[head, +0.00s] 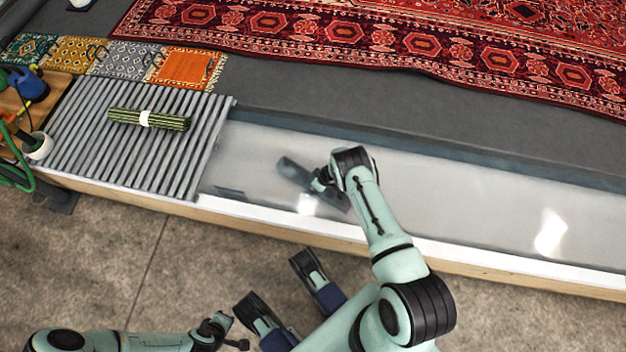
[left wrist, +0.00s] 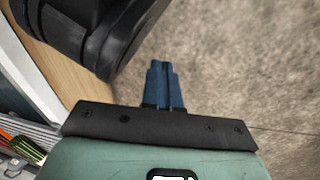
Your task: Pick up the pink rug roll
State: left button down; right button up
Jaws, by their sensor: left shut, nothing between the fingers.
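No pink rug roll shows in either view. The only roll in view is a green one (head: 165,120) with a white band, lying on the slatted grey rack at left; its end also shows in the left wrist view (left wrist: 27,150). My left gripper (head: 230,330) is low at the bottom of the head view, over the concrete floor, away from the rack. In the left wrist view its blue fingers (left wrist: 165,68) are together and empty. My right gripper (head: 321,182) hangs over the shiny pit; its fingers are too small and dark to judge.
The slatted rack (head: 70,150) stands at the pit's left end. The shallow shiny pit (head: 460,205) has a white and wooden rim. A large red rug (head: 410,45) and small mats (head: 185,68) lie behind. Tools (head: 30,85) crowd the left edge. The concrete floor (head: 190,250) is clear.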

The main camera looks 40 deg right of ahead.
jog(key=shift+b+x, duration=0.45)
jog(key=shift+x, duration=0.35)
pick_arm(q)
jog(key=shift+g, duration=0.7)
jog(key=s, duration=0.1)
jog(key=s+f, duration=0.2)
jog(key=shift+s+a+f, duration=0.2)
jog(key=shift+a+f, duration=0.05)
pick_arm(e)
jog(key=shift+f, duration=0.1)
